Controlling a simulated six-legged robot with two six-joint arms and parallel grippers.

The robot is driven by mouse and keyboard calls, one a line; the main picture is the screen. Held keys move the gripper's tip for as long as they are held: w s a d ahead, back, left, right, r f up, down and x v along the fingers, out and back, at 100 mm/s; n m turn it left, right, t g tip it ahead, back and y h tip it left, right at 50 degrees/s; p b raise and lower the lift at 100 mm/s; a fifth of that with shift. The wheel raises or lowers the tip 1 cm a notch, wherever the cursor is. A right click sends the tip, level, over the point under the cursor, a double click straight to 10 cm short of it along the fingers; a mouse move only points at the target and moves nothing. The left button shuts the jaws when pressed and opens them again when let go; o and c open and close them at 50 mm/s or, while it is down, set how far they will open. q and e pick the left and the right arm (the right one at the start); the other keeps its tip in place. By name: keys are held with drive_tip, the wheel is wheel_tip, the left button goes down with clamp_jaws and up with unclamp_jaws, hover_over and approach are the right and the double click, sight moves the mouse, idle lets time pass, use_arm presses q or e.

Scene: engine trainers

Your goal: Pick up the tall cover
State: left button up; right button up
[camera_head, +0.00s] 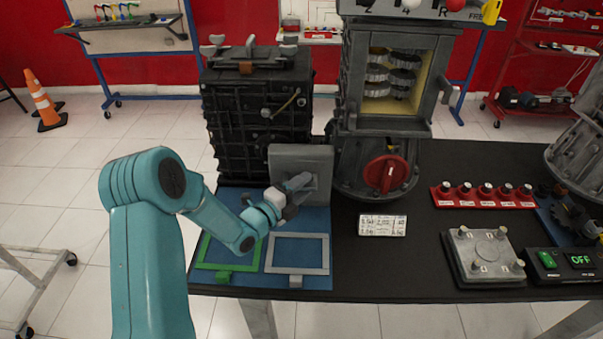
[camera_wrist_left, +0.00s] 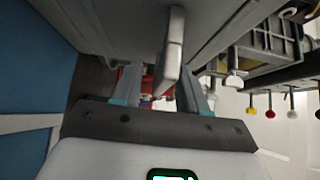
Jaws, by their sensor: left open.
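The tall cover appears to be the grey upright rectangular panel (camera_head: 314,160) in front of the black engine block, at the back of the blue mat. A bar-like handle sticks out from its face. My left gripper (camera_head: 298,187) is at the front of this panel, with its jaws open at the handle. In the left wrist view, the grey panel (camera_wrist_left: 112,25) fills the top, and the handle (camera_wrist_left: 173,45) lies between the two open fingers of my left gripper (camera_wrist_left: 160,80). Whether the fingers touch it I cannot tell. My right gripper is not in view.
The black engine block (camera_head: 258,105) and a grey gear housing (camera_head: 390,85) with a red knob stand close behind. Green (camera_head: 213,266) and grey (camera_head: 297,267) frames lie on the blue mat (camera_head: 230,200). A label card (camera_head: 382,225) lies to the right on the black table.

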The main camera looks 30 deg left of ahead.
use_arm(q)
drive_tip(key=shift+w+d, duration=0.1)
drive_tip(key=shift+w, duration=0.75)
clamp_jaws()
idle(0.7)
drive_tip(key=shift+r, duration=0.15)
